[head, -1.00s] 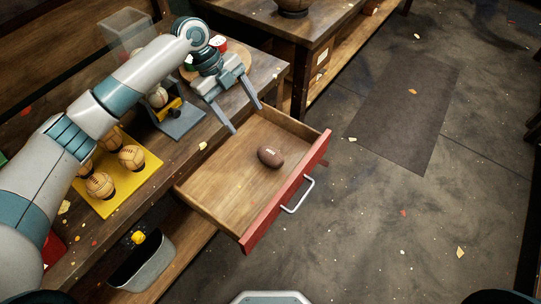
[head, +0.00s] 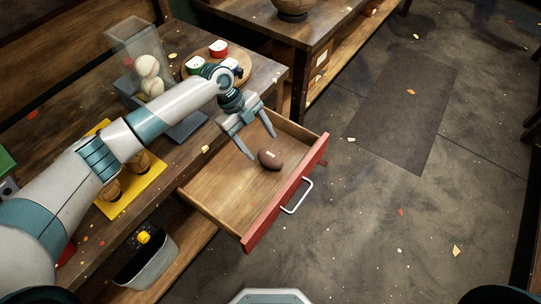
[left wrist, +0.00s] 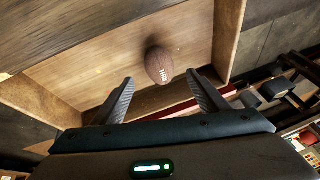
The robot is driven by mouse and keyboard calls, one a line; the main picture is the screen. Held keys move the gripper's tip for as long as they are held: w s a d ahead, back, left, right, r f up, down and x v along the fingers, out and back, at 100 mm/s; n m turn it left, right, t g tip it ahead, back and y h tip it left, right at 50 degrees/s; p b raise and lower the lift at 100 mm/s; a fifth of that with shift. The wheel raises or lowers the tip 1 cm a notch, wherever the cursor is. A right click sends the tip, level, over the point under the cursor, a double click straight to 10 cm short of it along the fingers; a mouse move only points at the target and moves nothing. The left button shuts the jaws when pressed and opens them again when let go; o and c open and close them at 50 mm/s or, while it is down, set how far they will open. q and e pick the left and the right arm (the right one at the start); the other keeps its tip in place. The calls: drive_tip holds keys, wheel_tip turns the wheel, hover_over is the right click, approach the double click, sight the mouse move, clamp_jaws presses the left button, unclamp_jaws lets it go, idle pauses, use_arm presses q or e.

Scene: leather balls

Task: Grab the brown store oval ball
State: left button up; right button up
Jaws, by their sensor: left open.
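The brown oval ball (head: 270,160), with white laces, lies on the floor of the open wooden drawer (head: 222,190). My left gripper (head: 263,146) is open and empty, above the back part of the drawer, with its fingers pointing down toward the ball. In the left wrist view the ball (left wrist: 159,64) sits just beyond the two spread fingertips (left wrist: 160,84), roughly centred between them and not touched. My right gripper does not show.
The drawer's red front (head: 285,207) has a metal handle (head: 298,196). On the workbench are a yellow tray (head: 147,189) with balls, a clear box (head: 133,45) with pale balls, and a round board (head: 232,76) with coloured tins. Open floor lies to the right.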

sight(267, 153)
use_arm(q)
drive_tip(key=shift+x, duration=1.05)
drive_tip(key=shift+p+x, duration=0.8)
drive_tip(key=shift+p, duration=0.2)
drive_tip(key=p+x, duration=0.1)
drive_tip(key=x, duration=0.2)
drive_tip(key=shift+f, duration=0.3)
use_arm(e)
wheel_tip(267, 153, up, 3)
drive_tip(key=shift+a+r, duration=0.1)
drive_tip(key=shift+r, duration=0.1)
use_arm(q)
drive_tip(key=shift+c, duration=0.3)
drive_tip(key=c, duration=1)
drive_tip(key=shift+c, duration=0.5)
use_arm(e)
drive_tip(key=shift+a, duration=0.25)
